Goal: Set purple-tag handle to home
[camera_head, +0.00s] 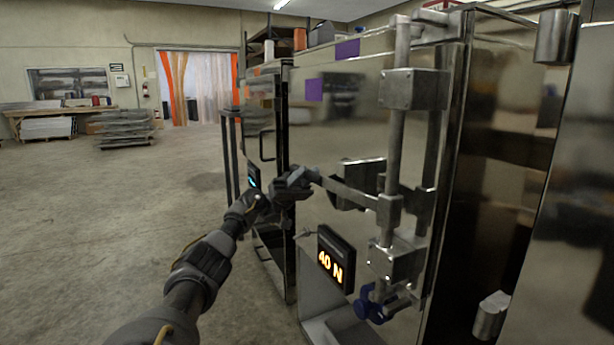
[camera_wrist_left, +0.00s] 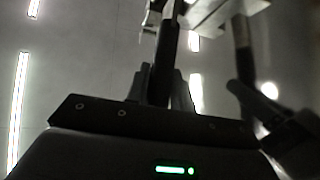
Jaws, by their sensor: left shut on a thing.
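The metal handle (camera_head: 350,193) is a flat lever that reaches left from a collar on the vertical lock rod (camera_head: 397,140) of a shiny trailer door. A purple tag (camera_head: 314,90) is on that door, above and left of the handle. My left gripper (camera_head: 308,178) is shut on the handle's free left end. In the left wrist view, a dark bar rises from between the left gripper's fingers (camera_wrist_left: 166,85). The fingers partly hide the grip. My right gripper is not in view.
A display (camera_head: 336,260) reading "40 N" sits below the handle. A blue clamp-like part (camera_head: 373,304) is at the rod's lower end. Another purple tag (camera_head: 347,48) is higher up. A second shiny unit (camera_head: 265,150) stands behind my gripper. The floor at left is open.

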